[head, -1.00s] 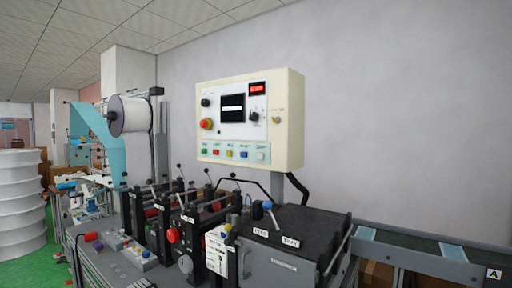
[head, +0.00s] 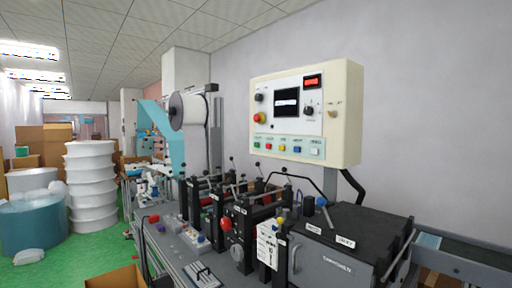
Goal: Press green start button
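The cream control panel (head: 345,115) stands on a post above the machine, against the grey wall. Above the row are a red knob on a yellow ring (head: 260,118), a dark screen (head: 287,102) and a red lit display (head: 312,81). The labels are too small to read. Neither of my grippers shows in the head view.
The black and grey machine (head: 340,245) with levers and knobs fills the space below the panel. A conveyor (head: 470,255) runs off right. A stack of white rolls (head: 90,185), a teal tub (head: 32,228) and cardboard boxes (head: 45,140) stand left on green floor (head: 75,262).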

